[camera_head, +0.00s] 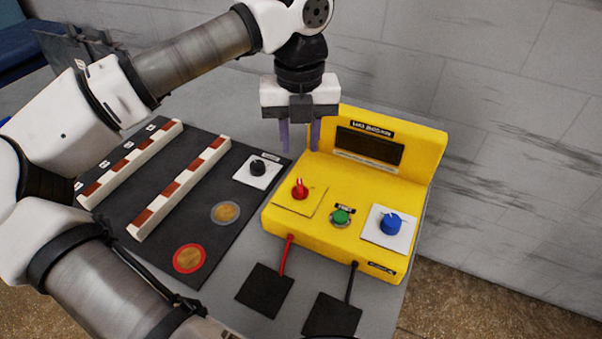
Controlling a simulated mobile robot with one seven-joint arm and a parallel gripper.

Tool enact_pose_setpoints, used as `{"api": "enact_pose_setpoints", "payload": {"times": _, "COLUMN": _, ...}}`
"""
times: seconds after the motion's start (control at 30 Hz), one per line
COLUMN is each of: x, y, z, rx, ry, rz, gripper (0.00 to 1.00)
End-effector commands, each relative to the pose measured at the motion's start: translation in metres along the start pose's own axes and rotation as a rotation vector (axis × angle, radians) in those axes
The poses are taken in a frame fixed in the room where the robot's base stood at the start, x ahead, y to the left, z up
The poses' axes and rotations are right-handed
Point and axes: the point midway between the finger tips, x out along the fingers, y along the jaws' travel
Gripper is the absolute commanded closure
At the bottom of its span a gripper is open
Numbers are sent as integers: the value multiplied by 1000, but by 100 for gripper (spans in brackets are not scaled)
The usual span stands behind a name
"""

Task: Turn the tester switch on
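A yellow tester box (338,237) stands on the grey table, with a dark blank display (369,146) at its back. On its front panel are a red switch (299,188) with a small upright lever on the left, a green button (340,217) in the middle and a blue knob (391,224) on a white plate at the right. My gripper (300,136) hangs above the back left part of the tester, fingers pointing down, with a gap between them and nothing visible in it. It appears apart from the red switch.
A black board (140,200) left of the tester carries two red-and-white bars (180,187), a black knob (258,168) and two round discs (189,258). Two black pads (265,290) with red and black leads lie in front. A grey wall (500,130) stands behind.

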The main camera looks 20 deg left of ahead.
Motion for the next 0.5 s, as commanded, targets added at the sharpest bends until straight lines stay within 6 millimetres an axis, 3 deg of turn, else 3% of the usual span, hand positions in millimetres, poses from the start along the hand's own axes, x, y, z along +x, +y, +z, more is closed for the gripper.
{"api": "enact_pose_setpoints", "payload": {"times": 0.3, "x": 67, "y": 0, "z": -1, "rx": 2, "ry": 4, "rz": -3, "gripper": 68}}
{"api": "enact_pose_setpoints", "payload": {"times": 0.5, "x": 95, "y": 0, "z": 0, "rx": 0, "ry": 3, "rz": -2, "gripper": 68}}
